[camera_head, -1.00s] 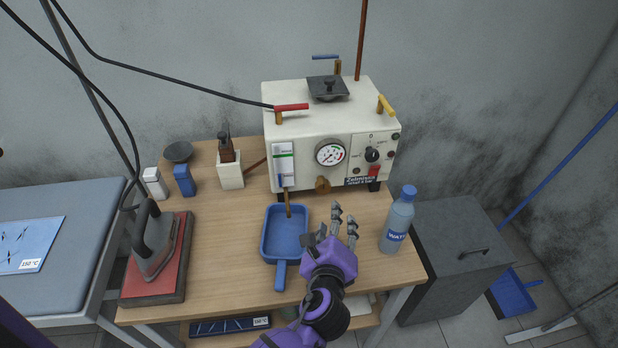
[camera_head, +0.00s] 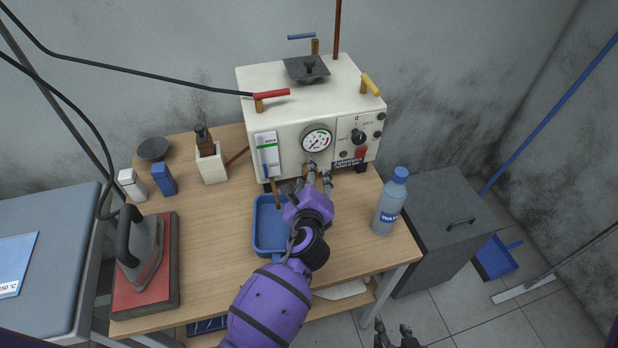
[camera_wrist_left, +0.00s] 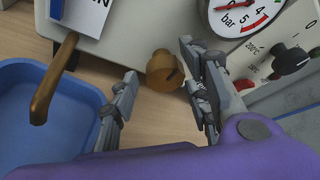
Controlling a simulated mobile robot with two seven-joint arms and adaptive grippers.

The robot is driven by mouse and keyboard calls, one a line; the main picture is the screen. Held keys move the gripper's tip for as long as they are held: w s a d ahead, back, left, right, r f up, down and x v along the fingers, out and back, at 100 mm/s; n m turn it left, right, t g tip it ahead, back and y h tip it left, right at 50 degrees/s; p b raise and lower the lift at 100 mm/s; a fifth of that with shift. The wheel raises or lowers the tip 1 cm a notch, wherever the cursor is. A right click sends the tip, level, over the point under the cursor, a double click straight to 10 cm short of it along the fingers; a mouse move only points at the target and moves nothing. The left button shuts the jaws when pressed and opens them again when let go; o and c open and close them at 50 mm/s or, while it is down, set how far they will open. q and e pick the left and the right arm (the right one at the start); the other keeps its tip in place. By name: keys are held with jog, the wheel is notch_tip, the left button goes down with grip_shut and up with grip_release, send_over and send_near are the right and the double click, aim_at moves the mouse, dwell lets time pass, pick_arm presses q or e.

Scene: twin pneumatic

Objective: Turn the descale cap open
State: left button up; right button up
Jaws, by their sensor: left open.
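The descale cap is a round brass knob with a dark slot (camera_wrist_left: 163,72), low on the front of the white boiler (camera_head: 250,92). It lies between the spread fingers of my left gripper (camera_wrist_left: 158,64) in the left wrist view, nearer the right finger. I cannot tell whether either finger touches it. In the head view my purple left arm reaches over the blue tray to the boiler front, and the left gripper (camera_head: 316,176) mostly hides the cap. My right gripper (camera_head: 394,332) is at the bottom edge, its fingertips apart and empty.
The blue tray (camera_head: 258,235) lies under my left arm, below a brass spout (camera_wrist_left: 55,80). A water bottle (camera_head: 389,205) stands to the right. An iron (camera_head: 142,250) rests on a red pad to the left. A pressure gauge (camera_head: 317,140) sits above the cap.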

jog(key=shift+w+a+r, duration=0.2)
jog(key=shift+a, duration=0.1)
